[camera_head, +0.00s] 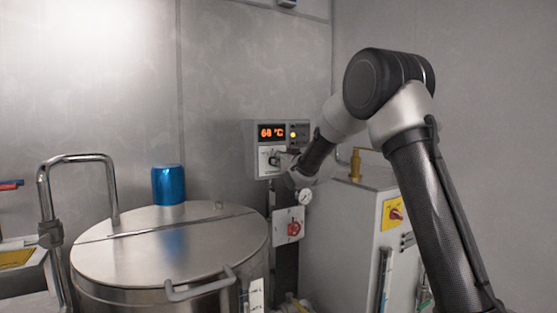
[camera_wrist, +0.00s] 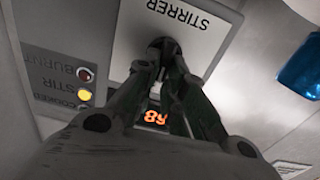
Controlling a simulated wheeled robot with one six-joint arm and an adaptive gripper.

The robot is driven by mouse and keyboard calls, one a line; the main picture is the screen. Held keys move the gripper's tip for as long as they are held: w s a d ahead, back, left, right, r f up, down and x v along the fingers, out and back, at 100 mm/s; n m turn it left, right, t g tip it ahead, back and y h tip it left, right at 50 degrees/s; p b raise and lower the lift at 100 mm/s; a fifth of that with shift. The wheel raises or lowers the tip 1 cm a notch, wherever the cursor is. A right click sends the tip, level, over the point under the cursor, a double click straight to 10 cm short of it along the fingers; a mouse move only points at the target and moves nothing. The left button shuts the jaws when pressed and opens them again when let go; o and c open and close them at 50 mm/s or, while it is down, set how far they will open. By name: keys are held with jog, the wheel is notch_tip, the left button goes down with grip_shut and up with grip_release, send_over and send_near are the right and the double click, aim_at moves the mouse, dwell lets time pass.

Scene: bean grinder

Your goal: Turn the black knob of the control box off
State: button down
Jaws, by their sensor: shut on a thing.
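The control box (camera_head: 251,135) hangs on the grey wall in the head view, with a lit orange temperature display (camera_head: 271,132) and a glowing yellow light (camera_head: 293,135). Its black knob (camera_head: 274,160) is on the white lower panel. In the wrist view, turned upside down, the knob (camera_wrist: 163,44) sits on the panel marked STIRRER (camera_wrist: 185,22), and the yellow light beside STIR (camera_wrist: 85,95) is lit. My gripper (camera_wrist: 162,66) is shut on the knob, reaching it from the right in the head view. The fingers hide much of the knob, so its pointing direction is unclear.
A large steel vessel (camera_head: 150,255) with a handle stands below left, with a blue cylinder (camera_head: 168,185) behind its lid. A second box with a red knob (camera_head: 294,229) hangs lower. A white cabinet (camera_head: 345,235) and a pressure gauge (camera_head: 305,196) are close to my arm.

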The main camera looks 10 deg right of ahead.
jog(key=shift+s+a+f+n, duration=0.1)
jog(key=shift+a+n, duration=0.1)
jog(key=shift+n, duration=1.25)
jog(key=shift+s+a+f+n, duration=0.1)
jog(key=shift+a+n, duration=0.05)
jog(key=shift+n, duration=1.25)
jog(key=shift+a+f+n, duration=0.1)
jog(key=shift+a+n, duration=0.1)
jog(key=shift+n, duration=1.25)
jog(key=c, duration=1.5)
grip_release()
jog(key=v, duration=1.2)
